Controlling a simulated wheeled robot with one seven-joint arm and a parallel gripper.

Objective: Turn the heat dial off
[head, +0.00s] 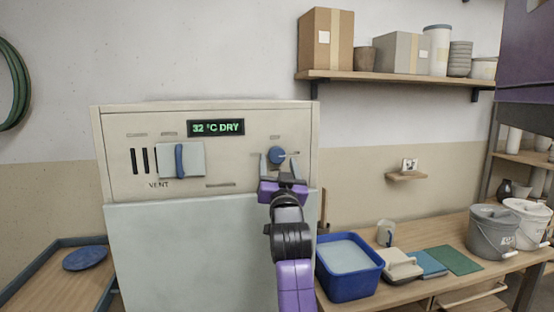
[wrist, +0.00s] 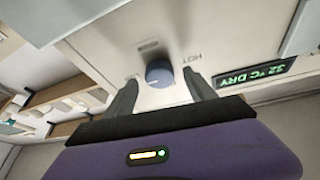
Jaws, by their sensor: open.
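The heat dial is a round blue knob (head: 277,155) on the right of the cream cabinet's front panel. In the wrist view the knob (wrist: 159,74) sits between and beyond my two fingertips, with the word HOT beside it. My gripper (head: 279,166) is open and in front of the panel, with its fingers on either side of the dial. I cannot tell whether either finger touches it. The dial's pointer setting is not clear. The display (head: 216,128) reads 32 °C DRY in green, and it also shows in the wrist view (wrist: 256,74).
A vent slider plate with a blue handle (head: 180,161) is on the panel's left. A blue tub (head: 348,284), sponges and grey and white buckets (head: 494,231) stand on the right bench. A shelf (head: 395,77) with boxes and pots hangs above.

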